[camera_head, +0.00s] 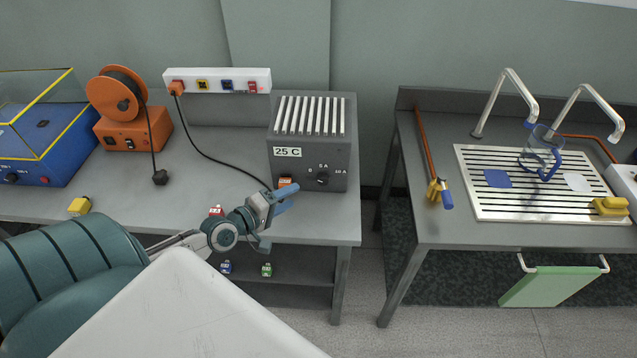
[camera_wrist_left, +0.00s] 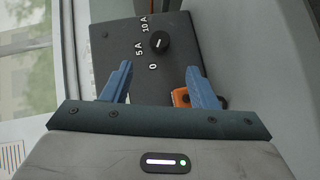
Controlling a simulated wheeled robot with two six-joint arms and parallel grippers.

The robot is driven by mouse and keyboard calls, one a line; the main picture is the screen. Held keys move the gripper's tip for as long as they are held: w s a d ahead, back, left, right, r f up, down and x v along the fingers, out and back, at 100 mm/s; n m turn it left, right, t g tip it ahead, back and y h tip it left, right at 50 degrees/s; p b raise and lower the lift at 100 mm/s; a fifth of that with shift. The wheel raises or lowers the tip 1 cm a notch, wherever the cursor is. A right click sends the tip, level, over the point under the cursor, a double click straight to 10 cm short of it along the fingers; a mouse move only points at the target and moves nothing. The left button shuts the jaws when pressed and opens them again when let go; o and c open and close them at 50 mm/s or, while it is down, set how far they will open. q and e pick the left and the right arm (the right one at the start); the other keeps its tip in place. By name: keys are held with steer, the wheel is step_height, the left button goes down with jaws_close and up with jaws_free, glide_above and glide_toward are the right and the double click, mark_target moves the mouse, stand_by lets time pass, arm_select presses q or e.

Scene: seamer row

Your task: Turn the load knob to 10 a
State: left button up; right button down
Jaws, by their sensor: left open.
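The load knob (camera_head: 323,178) is a round black knob on the front of a dark grey box (camera_head: 343,140) with a "25 C" display. Marks for 0, 5 A and 10 A stand around it. The knob (camera_wrist_left: 159,42) also shows in the left wrist view, with a short white line on it; I cannot tell surely which mark it points at. My left gripper (camera_head: 289,198) is open, in front of the box and lower left of the knob. In the left wrist view its blue fingers (camera_wrist_left: 160,72) are apart, with the knob beyond their tips, untouched. My right gripper is not in view.
An orange plug (camera_head: 286,182) with a black cable sits at the box's lower left front, near my fingers. A socket strip (camera_head: 218,80) and an orange reel (camera_head: 117,92) stand left. A sink bench (camera_head: 440,230) stands right, across a gap.

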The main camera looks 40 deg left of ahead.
mark_target(320, 182)
arm_select(q)
steer(key=b+x, duration=0.1)
steer(key=x, duration=0.8)
steer(key=shift+w, duration=0.2)
steer(key=shift+w+d+f, duration=0.15)
steer(key=shift+w, duration=0.45)
steer(key=shift+c, duration=0.3)
